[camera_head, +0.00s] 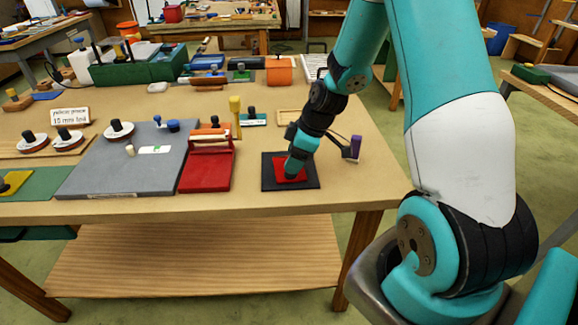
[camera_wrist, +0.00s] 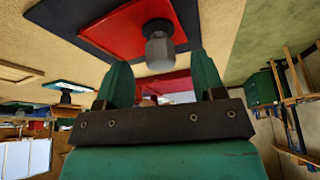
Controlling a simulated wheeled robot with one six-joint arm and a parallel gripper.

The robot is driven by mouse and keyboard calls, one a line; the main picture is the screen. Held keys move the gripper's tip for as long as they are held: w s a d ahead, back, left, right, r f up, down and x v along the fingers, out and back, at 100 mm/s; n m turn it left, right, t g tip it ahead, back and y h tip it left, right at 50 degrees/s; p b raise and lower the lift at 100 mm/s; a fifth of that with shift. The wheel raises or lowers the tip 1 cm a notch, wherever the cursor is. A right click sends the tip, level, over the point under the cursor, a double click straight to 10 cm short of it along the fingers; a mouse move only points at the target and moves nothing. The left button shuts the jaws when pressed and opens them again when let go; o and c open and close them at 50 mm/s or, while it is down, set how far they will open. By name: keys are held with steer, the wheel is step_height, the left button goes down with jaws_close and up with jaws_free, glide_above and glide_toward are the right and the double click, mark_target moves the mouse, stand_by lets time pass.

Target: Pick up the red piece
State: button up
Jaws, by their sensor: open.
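The red piece (camera_head: 301,175) is a flat red plate on a dark square mat (camera_head: 312,185) near the front right of the table. In the wrist view the red piece (camera_wrist: 112,32) carries an upright grey knob (camera_wrist: 160,48) with a dark neck. My gripper (camera_head: 291,172) is low over the piece in the head view and hides part of it. In the wrist view my gripper (camera_wrist: 160,78) shows two green fingers, apart, with the knob lined up between them just beyond the tips. The fingers do not visibly grip it.
A red box-like fixture (camera_head: 207,170) stands left of the mat, and a grey board (camera_head: 125,172) lies further left. A purple block (camera_head: 355,146) is close to the right of my wrist. A tan frame (camera_head: 289,117) lies behind. The table's front edge is near the mat.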

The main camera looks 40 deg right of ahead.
steer(key=x, duration=0.3)
steer(key=shift+f, duration=0.1)
steer(key=shift+c, duration=0.3)
steer(key=c, duration=0.9)
step_height(320, 180, up, 20)
steer(key=b, duration=0.1)
